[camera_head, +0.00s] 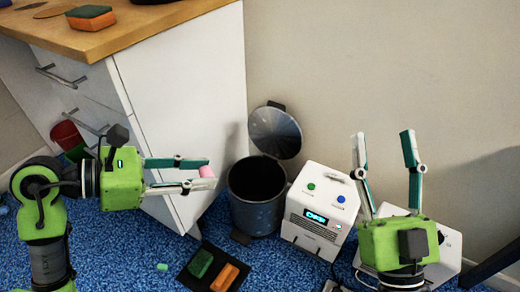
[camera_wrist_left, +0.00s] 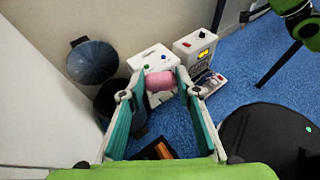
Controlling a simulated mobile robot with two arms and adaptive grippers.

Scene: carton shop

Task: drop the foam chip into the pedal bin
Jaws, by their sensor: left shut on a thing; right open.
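The foam chip (camera_head: 207,171) is a small pink block. My left gripper (camera_head: 203,175) is shut on it and holds it up to the left of the pedal bin. The chip also shows between the fingertips in the left wrist view (camera_wrist_left: 160,82). The dark pedal bin (camera_head: 257,213) stands on the floor against the wall, its round lid (camera_head: 275,132) tilted up and its mouth open. In the left wrist view the bin (camera_wrist_left: 106,98) is partly hidden by a finger. My right gripper (camera_head: 382,136) is open and empty, pointing up at the right.
A white machine with a lit display (camera_head: 318,212) stands just right of the bin. A wooden-topped cabinet (camera_head: 185,75) rises on the left. A dark mat (camera_head: 207,250) with green and orange blocks lies in front. Another white box (camera_head: 449,246) is behind my right gripper.

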